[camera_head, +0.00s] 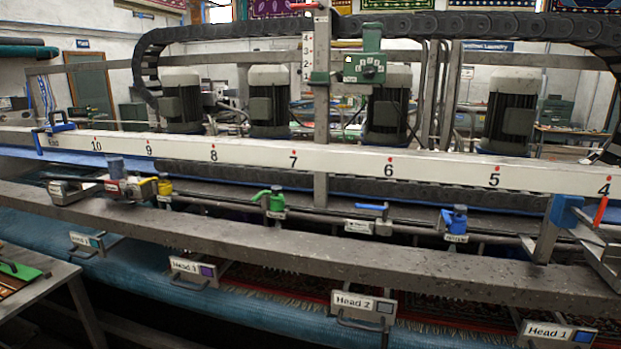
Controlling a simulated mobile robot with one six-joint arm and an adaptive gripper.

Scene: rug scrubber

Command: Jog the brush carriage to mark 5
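A white scale rail (345,158) runs across the view with marks from 10 at left to 4 at right. Mark 5 (494,176) is right of centre. A red pointer (600,211) stands just below mark 4 (604,187), beside a blue bracket (566,211) at the right edge. I cannot tell how much of the carriage this is. A green control box (372,68) with a dial and small buttons is fixed beside an upright grey post (321,70) near top centre. My gripper is not in view.
Several grey motors (511,110) stand behind the rail under a black cable chain (400,27). A grey beam (300,245) crosses in front, with green (273,201) and blue (455,219) valves behind it. Labelled heads (361,304) hang below. A table edge (40,280) is at lower left.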

